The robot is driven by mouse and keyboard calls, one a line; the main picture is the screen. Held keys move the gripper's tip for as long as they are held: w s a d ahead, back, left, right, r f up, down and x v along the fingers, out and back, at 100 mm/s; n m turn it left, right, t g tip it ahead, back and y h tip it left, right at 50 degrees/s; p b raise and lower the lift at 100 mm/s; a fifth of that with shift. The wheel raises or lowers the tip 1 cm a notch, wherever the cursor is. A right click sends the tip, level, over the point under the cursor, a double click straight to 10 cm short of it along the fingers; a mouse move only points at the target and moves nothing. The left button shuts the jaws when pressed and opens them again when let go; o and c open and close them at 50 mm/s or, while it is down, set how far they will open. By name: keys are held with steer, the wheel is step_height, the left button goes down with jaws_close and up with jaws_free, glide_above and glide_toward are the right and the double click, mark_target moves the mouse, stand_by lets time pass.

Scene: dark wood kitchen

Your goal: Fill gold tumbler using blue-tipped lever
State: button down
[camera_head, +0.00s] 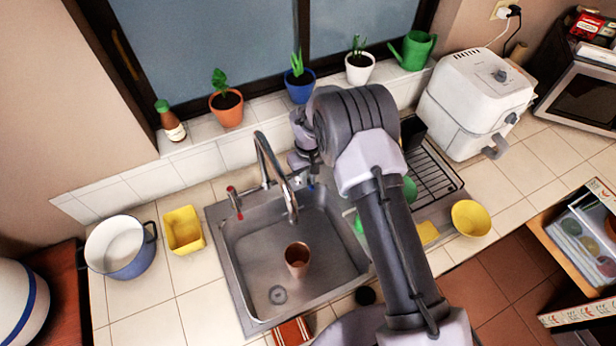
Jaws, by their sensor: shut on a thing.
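The gold tumbler (297,258), copper-coloured, stands upright in the sink basin, below and slightly right of the faucet spout's end (292,218). I see no water stream at the spout. The blue-tipped lever (310,186) is at the right of the faucet base, largely hidden by my gripper. My gripper (312,170) is behind the sink at this lever, shut on it; its fingertips are small and partly hidden by my arm. A red-tipped lever (234,196) stands at the left of the faucet.
The sink (240,280) is otherwise empty around its drain. A yellow container (184,231) and a blue pot (122,247) stand to the left. A dish rack (432,172) and yellow bowl (470,218) are at right. Potted plants (227,106) line the sill behind my gripper.

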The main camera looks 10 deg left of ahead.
stand_by(0.3)
steer(key=w+d+n+b, duration=0.1)
steer(key=n+b, duration=0.1)
steer(key=shift+w+d+n, duration=0.15)
steer(key=shift+n, duration=0.25)
steer(key=c, duration=1.4)
jaws_free()
steer(key=shift+c, duration=0.2)
step_height(320, 180, up, 18)
steer(key=shift+f, duration=0.25)
